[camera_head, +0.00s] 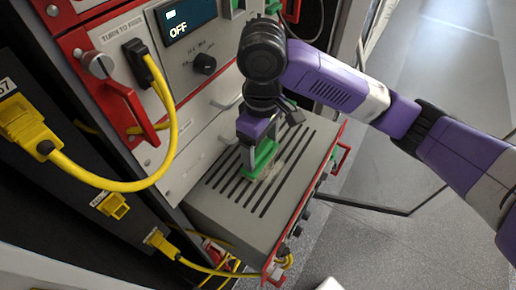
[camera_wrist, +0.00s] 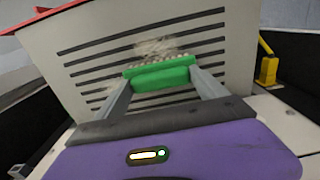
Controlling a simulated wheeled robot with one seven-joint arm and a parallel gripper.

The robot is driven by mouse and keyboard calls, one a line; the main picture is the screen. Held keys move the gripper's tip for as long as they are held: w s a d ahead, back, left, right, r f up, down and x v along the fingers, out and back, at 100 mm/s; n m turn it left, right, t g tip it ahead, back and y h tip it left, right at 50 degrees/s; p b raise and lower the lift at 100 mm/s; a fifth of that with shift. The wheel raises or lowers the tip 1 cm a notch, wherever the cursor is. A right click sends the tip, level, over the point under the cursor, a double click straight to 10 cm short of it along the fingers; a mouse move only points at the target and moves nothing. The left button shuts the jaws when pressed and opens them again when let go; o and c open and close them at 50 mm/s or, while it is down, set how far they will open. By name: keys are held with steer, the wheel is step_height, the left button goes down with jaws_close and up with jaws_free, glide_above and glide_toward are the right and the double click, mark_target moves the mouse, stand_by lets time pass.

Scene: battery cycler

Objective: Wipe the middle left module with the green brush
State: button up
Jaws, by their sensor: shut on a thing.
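The green brush (camera_head: 262,156) is held between the fingers of my gripper (camera_head: 258,143), over the slotted top of a pulled-out grey module (camera_head: 222,212). In the wrist view the green brush (camera_wrist: 160,77) spans between the two fingers of my gripper (camera_wrist: 162,84), its bristles facing the slotted top (camera_wrist: 95,55). A pale, dusty patch (camera_wrist: 165,46) lies on the slots just beyond the brush. The bristles look at or very near the surface; contact is hard to tell.
A rack panel with an "OFF" display (camera_head: 185,18) and a knob (camera_head: 205,64) stands behind the module. A yellow cable (camera_head: 130,184) loops at the left. Red handles (camera_head: 340,158) edge the module's front. Open grey floor (camera_head: 360,250) lies to the right.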

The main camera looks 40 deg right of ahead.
steer(key=shift+w+d+r, duration=0.1)
steer(key=shift+w+d, duration=0.15)
steer(key=shift+d, duration=0.45)
steer(key=shift+w+d+r, duration=0.1)
steer(key=shift+w+d, duration=0.1)
steer(key=shift+d, duration=0.5)
